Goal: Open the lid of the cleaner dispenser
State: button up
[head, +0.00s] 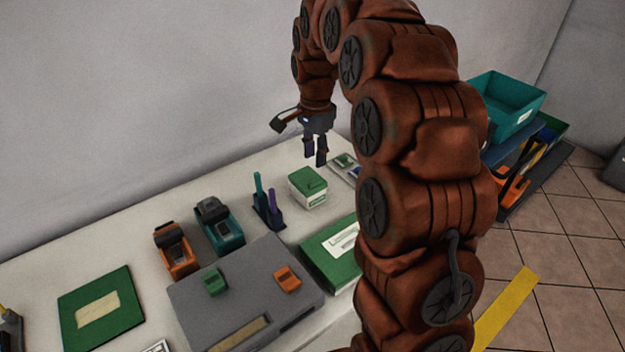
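A small white box with a green lid (308,188), which looks like the cleaner dispenser, stands on the white table in the head view. Its lid lies shut on top and a label is on its front. My gripper (315,161) hangs above and slightly behind the box, fingers pointing down, apart from the lid. Its two dark fingers show a narrow gap with nothing between them. The gripper looks open.
A pen holder (268,213), a teal dispenser (219,228) and an orange dispenser (175,252) stand left of the box. A green book (325,252) and a grey case (240,305) lie in front. Crates (507,105) stand right, behind my arm.

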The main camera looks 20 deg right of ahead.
aim_at(315, 180)
jog(key=shift+f+p, duration=0.85)
jog(key=shift+f, duration=3.15)
jog(key=shift+c, duration=0.4)
grip_shut()
